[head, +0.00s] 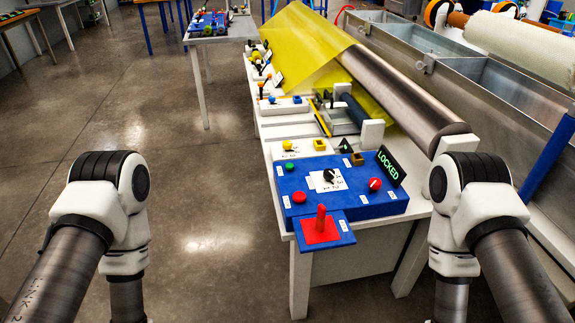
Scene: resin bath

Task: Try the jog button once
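A blue control box (362,203) lies on the near end of the white bench. On it are a green button (290,169), a red button (299,197), a black rotary switch (328,176) on a white plate and a red knob (375,184). A black sign (390,166) at its right back reads LOCKED in green. A yellow button (287,145) stands just behind the box. The small labels are too small to read, so I cannot tell which button is the jog button. My arms show at both sides of the box, but neither gripper is in view.
A red lever (321,217) stands upright on a blue-edged plate in front of the box. A large grey roller (405,100) with yellow film (305,48) lies along the bench. Metal tanks (500,85) run along the right. The floor left of the bench is clear.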

